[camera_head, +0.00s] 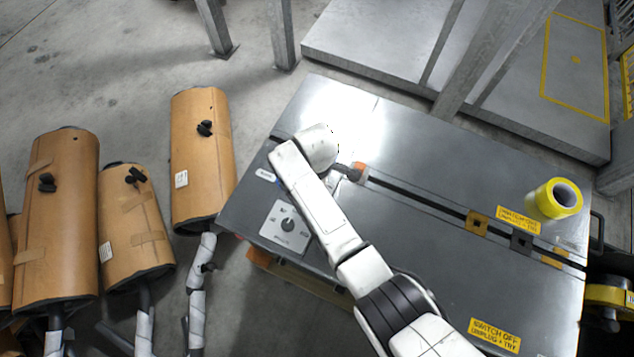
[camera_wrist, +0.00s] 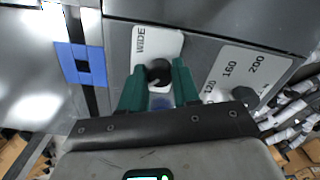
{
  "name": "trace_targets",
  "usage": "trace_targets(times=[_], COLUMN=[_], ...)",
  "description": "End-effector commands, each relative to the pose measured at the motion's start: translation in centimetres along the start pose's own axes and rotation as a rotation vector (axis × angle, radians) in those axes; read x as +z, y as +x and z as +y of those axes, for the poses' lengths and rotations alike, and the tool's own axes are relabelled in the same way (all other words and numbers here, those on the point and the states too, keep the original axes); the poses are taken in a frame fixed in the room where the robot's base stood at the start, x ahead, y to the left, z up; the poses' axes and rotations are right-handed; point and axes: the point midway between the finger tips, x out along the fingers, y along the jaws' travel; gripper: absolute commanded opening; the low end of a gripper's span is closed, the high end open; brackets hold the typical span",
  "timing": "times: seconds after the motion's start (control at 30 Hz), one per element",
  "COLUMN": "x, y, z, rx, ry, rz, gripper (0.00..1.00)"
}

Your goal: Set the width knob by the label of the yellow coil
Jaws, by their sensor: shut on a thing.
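The yellow coil (camera_head: 570,197) lies on the right end of the metal bench in the head view; I cannot read a label on it. In the wrist view, the teal fingers of my gripper (camera_wrist: 158,88) are shut on a round black knob (camera_wrist: 158,71).
A slot crosses the metal bench (camera_head: 420,160), with a yellow holed block (camera_head: 477,222) in it. A blue holed block (camera_wrist: 68,63) is left of my fingers. Yellow warning stickers (camera_head: 495,337) mark the top. Wrapped mufflers (camera_head: 203,150) stand left of the bench.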

Motion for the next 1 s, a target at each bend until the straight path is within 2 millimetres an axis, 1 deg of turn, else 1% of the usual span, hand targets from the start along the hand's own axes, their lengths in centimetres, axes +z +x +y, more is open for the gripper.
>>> trace_targets(times=[0.27, 0.3, 0.57, 0.83, 0.93, 1.0], x=[-0.1, -0.1, -0.1, 0.0, -0.1, -0.1], y=[-0.1, -0.1, -0.1, -0.2, -1.0, -1.9], z=[0.1, 0.1, 0.0, 0.0, 0.1, 0.1], rx=[0.003, 0.003, 0.002, 0.001, 0.002, 0.004], ry=[-0.003, -0.003, -0.001, 0.000, 0.000, 0.000], rz=[0.002, 0.002, 0.001, 0.001, 0.001, 0.002], gripper=[0.01, 0.32, 0.57, 0.57, 0.57, 0.57])
